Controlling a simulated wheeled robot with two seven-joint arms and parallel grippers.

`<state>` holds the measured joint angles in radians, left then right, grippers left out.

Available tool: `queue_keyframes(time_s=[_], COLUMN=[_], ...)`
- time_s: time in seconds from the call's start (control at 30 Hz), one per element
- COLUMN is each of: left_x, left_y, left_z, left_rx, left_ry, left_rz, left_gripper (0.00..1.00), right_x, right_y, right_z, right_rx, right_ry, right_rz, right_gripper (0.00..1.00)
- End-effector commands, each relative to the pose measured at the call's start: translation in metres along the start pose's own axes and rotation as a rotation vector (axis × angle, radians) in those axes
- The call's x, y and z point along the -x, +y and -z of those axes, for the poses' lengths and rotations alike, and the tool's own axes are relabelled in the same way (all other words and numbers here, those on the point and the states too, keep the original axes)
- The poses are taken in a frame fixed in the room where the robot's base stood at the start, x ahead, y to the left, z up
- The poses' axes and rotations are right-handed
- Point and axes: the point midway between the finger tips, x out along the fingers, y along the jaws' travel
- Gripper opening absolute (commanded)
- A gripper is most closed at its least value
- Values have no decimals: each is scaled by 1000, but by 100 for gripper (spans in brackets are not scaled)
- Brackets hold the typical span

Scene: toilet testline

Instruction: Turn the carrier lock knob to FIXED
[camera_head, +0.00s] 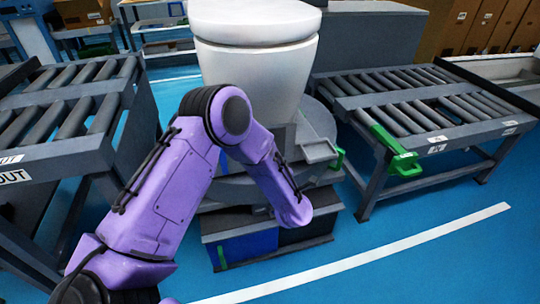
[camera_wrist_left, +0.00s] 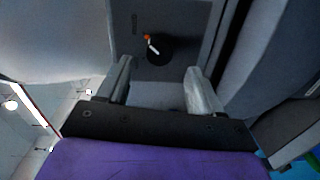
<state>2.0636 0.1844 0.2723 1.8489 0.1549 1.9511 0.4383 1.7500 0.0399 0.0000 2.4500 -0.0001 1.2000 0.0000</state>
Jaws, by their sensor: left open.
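The carrier lock knob (camera_wrist_left: 159,50) is a round black dial with a pale pointer on a grey panel (camera_wrist_left: 180,20). A small orange mark sits at the pointer's upper end, and the pointer tilts up to the left. Small lettering on the panel is too blurred to read. My left gripper (camera_wrist_left: 160,76) is open and empty, with its fingers on either side below the knob in the left wrist view, apart from it. In the head view my purple left arm (camera_head: 160,180) reaches to the carrier (camera_head: 235,190) under a white toilet (camera_head: 255,70); gripper and knob are hidden there. My right gripper is not in view.
Roller conveyors stand left (camera_head: 65,100) and right (camera_head: 430,100) of the carrier. The right one has a green handle (camera_head: 395,140) at its near corner. Another green handle (camera_head: 340,160) is on the carrier's right side. Blue floor (camera_head: 400,270) in front is clear.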

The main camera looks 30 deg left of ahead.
Motion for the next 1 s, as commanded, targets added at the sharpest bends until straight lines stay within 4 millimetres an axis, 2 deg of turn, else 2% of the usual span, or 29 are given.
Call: queue_keyframes(time_s=[0.1,0.3,0.87,0.97,1.0], left_x=[29,57,60,64,72], left_y=[1,0,-1,-14,-31], left_z=[-1,0,0,-16,-19], left_rx=[-2,-1,-14,-176,-316], left_ry=[-4,-1,-3,-122,-222], left_rz=[0,0,2,44,78], left_gripper=[66,66,66,66,66], right_x=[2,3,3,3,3], right_y=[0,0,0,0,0], right_z=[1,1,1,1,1], right_rx=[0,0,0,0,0], right_ry=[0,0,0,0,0], right_rz=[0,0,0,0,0], right_gripper=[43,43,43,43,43])
